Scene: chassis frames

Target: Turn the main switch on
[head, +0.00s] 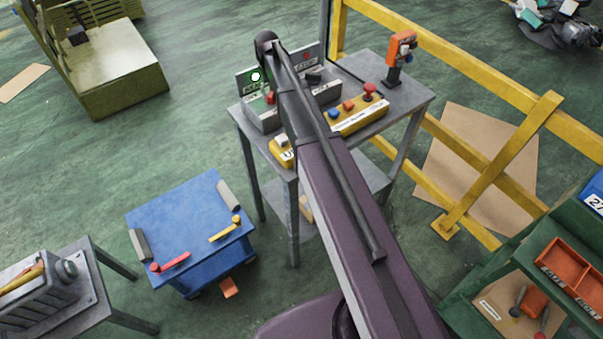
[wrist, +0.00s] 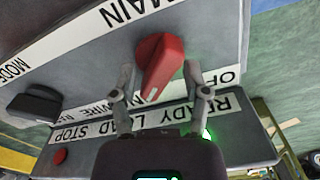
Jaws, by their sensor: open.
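The main switch is a red rotary knob (wrist: 158,62) on a grey control box (wrist: 205,25), under a white label reading MAIN. In the wrist view its white pointer mark faces down, slightly left; an OFF label (wrist: 229,76) is to its right. My gripper (wrist: 160,72) is open, with one finger on each side of the knob. I cannot tell whether either finger touches it. In the head view a bit of the red knob (head: 270,97) shows beside my arm, which hides my gripper.
A black switch (wrist: 33,103) near a MODE label is left of the knob. A lit green lamp (wrist: 208,134) and red button (wrist: 60,156) are on the panel behind. A yellow button box (head: 357,115) and orange device (head: 400,48) share the table (head: 408,98); a yellow railing (head: 450,62) runs behind.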

